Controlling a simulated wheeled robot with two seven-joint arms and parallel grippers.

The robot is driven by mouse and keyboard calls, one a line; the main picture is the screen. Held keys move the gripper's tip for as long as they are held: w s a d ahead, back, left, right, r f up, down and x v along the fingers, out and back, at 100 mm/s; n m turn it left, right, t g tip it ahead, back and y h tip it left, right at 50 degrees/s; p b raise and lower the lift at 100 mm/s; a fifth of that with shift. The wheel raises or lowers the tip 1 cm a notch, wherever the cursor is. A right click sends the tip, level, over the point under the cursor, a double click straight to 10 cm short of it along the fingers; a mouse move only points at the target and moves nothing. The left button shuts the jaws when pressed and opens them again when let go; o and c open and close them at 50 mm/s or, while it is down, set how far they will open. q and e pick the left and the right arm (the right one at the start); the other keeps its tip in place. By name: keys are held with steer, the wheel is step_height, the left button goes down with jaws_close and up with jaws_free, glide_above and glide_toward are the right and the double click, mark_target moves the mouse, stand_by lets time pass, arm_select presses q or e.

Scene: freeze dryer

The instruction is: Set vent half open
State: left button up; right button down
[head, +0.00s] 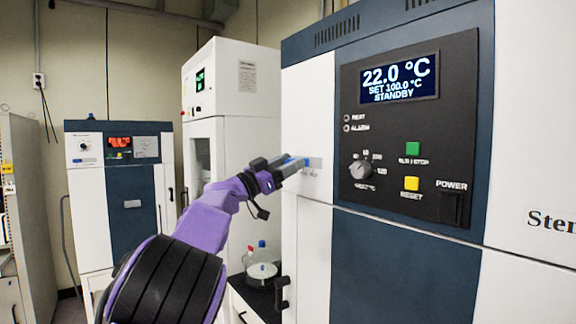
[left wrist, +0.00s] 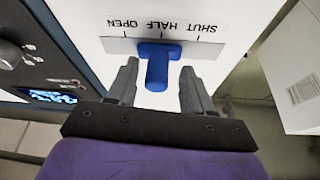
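The vent is a blue slider knob (left wrist: 157,68) on a pale scale plate (left wrist: 118,46). In the left wrist view the scale is upside down, with OPEN at left, HALF in the middle and SHUT at right. The knob stands about at the HALF mark. My left gripper (left wrist: 159,76) has one finger on each side of the knob, with narrow gaps showing, so it is open around it. In the head view the left gripper (head: 292,166) is at the plate (head: 315,163), and the knob is mostly hidden. My right gripper is not in view.
Right of the vent is a black control panel (head: 410,130) with a dial (head: 361,168), green and yellow buttons, and a display reading 22.0 °C, STANDBY. A black door handle (head: 282,293) sticks out below. Bottles (head: 262,258) stand on a counter behind my arm.

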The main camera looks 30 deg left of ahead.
arm_select(q)
steer(key=shift+s+r, duration=0.1)
steer(key=shift+s, duration=0.1)
steer(key=b+v, duration=0.5)
steer(key=v, duration=0.5)
steer(key=shift+b, duration=0.4)
steer(key=shift+s+a, duration=0.1)
steer(key=shift+s, duration=0.1)
